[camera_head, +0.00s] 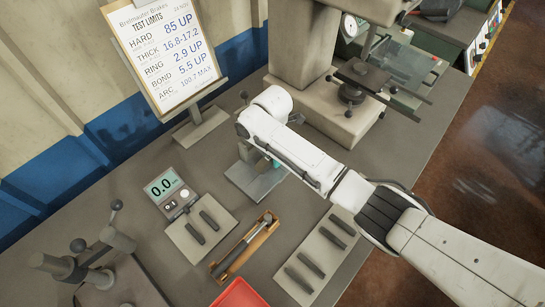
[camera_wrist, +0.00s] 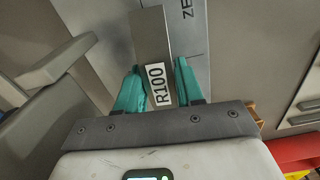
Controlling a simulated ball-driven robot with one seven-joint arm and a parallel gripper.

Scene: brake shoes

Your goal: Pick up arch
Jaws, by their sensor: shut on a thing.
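The arch looks like a grey metal block (camera_wrist: 150,38) with a white "R100" label, seen in the wrist view. My gripper (camera_wrist: 158,72) has its two teal fingers on either side of this block and is shut on it. A flat grey plate (camera_wrist: 191,40) with lettering starting "ZE" lies under the block. In the head view my gripper (camera_head: 265,163) is over the grey plate (camera_head: 258,185), in the middle of the bench. My arm hides most of the block there, and I cannot tell whether it touches the plate.
A scale (camera_head: 173,193) reading 0.0 and a wooden tray (camera_head: 262,236) with a tool lie in front. A pad (camera_head: 322,256) holds several dark pieces. A red bin (camera_head: 240,293) is at the front edge. A test-limits board (camera_head: 170,55) and a large machine (camera_head: 320,95) stand behind.

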